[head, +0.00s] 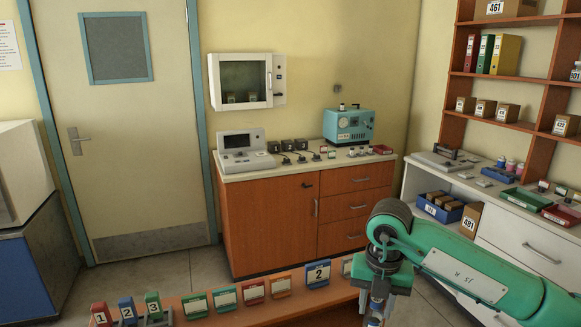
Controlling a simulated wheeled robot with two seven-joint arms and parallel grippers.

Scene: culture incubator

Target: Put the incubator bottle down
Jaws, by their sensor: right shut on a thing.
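My right arm comes in from the right, and its gripper (374,312) points down at the bottom edge, over the near wooden bench (255,312). It is shut on the incubator bottle, which I can hardly make out because the wrist and the picture edge hide it. A white wall cabinet with a glass door (241,80) hangs at the back, with small labelled items inside. A teal device (348,126) stands on the back counter (290,168). My left gripper is not in view.
Numbered stands (128,310) and a row of labelled blocks (253,291) occupy the near bench. The back counter holds a grey instrument (242,148) and several small bottles. Shelves (520,75) and a side counter (450,178) with trays stand at the right. Open floor lies before the door.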

